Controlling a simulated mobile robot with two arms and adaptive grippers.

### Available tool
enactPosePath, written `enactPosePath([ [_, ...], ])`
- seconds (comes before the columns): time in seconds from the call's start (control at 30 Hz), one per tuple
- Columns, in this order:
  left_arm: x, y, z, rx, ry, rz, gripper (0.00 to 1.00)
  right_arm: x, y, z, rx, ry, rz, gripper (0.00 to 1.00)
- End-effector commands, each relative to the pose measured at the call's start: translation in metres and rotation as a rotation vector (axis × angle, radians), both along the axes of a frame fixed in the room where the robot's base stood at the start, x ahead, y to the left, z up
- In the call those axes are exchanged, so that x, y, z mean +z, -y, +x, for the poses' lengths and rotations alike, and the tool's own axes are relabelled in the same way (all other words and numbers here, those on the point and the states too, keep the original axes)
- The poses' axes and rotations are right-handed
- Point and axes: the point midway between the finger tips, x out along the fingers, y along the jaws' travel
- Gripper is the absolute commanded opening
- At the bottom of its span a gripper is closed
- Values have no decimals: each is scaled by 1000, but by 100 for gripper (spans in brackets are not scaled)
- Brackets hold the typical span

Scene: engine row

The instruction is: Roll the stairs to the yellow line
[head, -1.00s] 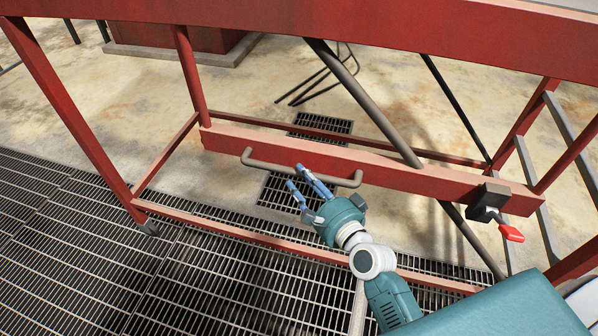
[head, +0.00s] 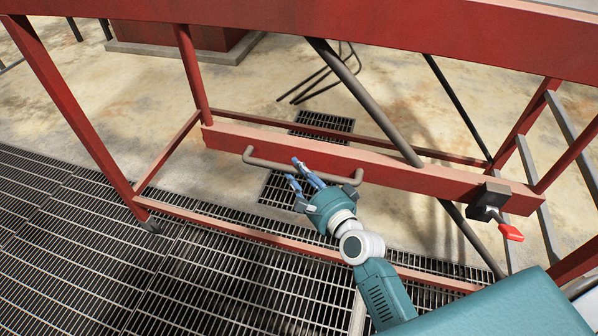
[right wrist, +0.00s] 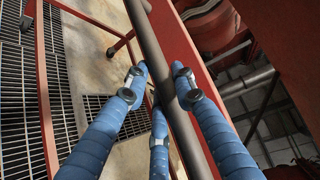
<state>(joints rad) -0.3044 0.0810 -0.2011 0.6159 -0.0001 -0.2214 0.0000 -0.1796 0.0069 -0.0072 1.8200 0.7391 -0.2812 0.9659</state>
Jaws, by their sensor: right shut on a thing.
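The stairs are a red-framed structure (head: 430,178) spanning the head view, with a caster wheel (head: 152,226) at the lower left. A grey handle bar (head: 268,162) runs along the lower red beam. My right gripper (head: 294,170), teal with blue fingers, is shut on this handle near its middle. In the right wrist view the grey bar (right wrist: 160,62) passes between the blue fingers (right wrist: 158,85). The finger ends partly hide the bar in the head view. My left gripper is not in view. No yellow line shows in either view.
A black box (head: 488,201) with a red lever (head: 512,233) is fixed to the beam's right part. Metal grating (head: 70,270) covers the floor at the lower left. Bare concrete (head: 120,90) lies behind the frame. A red block on a grey plinth (head: 185,54) stands at the back.

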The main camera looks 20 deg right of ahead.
Motion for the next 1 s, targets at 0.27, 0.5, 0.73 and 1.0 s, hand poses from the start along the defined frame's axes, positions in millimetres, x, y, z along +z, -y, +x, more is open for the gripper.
enactPosePath([
  [0.27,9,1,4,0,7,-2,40,3,-24,13,9,2,12,0],
  [0.5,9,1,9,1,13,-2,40,2,-24,13,8,1,13,34],
  [0.73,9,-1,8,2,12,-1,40,1,-21,12,5,0,7,34],
  [1.0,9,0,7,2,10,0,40,5,-15,-19,5,-2,7,34],
])
